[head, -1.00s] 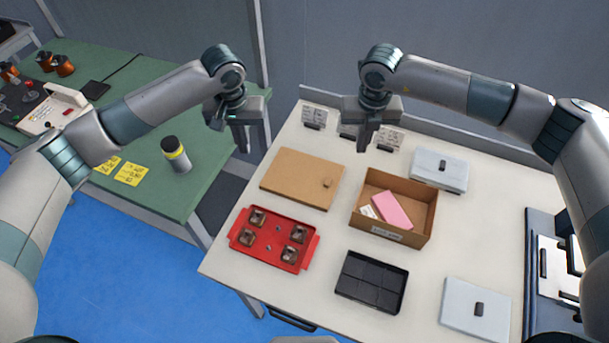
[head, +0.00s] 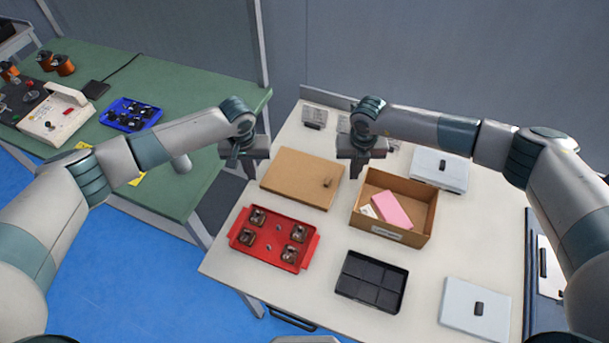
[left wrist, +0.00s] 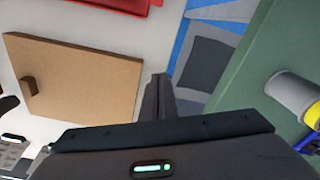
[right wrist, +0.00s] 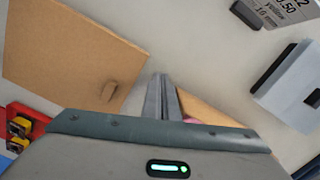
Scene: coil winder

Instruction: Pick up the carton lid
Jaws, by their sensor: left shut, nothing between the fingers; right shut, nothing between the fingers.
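The carton lid, a flat brown board (head: 298,180) with a small knob (head: 327,183) near its right edge, lies on the white table left of the open brown carton (head: 405,237). It also shows in the left wrist view (left wrist: 80,85) and the right wrist view (right wrist: 65,45). My left gripper (head: 247,175) is shut and empty, above and beside the lid's left edge. My right gripper (head: 356,175) is shut and empty, above the gap between lid and carton. Both are apart from the lid. The carton holds a pink block (head: 393,210) and a white paper.
A red tray (head: 268,254) with several metal parts sits in front of the lid. A black divided tray (head: 371,283) and two grey lids (head: 439,171) (head: 476,309) are on the table. Small label cards (head: 314,117) stand at the back. A green bench (head: 190,88) is to the left.

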